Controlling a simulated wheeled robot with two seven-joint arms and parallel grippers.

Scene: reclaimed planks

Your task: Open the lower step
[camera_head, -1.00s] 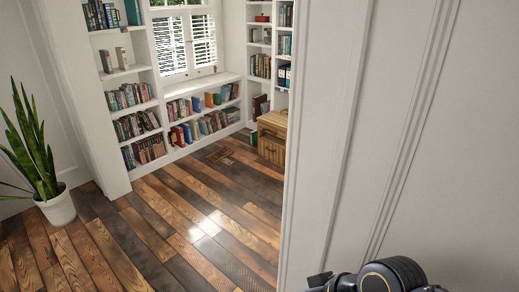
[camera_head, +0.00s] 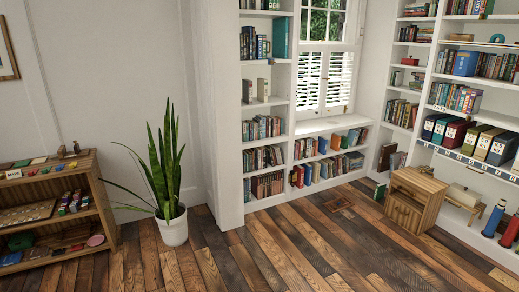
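A small wooden step-like unit (camera_head: 420,190) stands on the plank floor at the right, in front of the bookshelves. A lower box with a dark-framed front faces the room and looks shut. A taller part seems to rise behind it, but at this distance I cannot tell its details or any handle. Neither of my grippers shows in the head view.
A potted snake plant (camera_head: 172,228) stands left of a white wall edge. A low wooden shelf (camera_head: 105,222) with games is at the far left. A blue cylinder (camera_head: 494,220) stands right of the unit. The plank floor (camera_head: 290,250) is clear in the middle.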

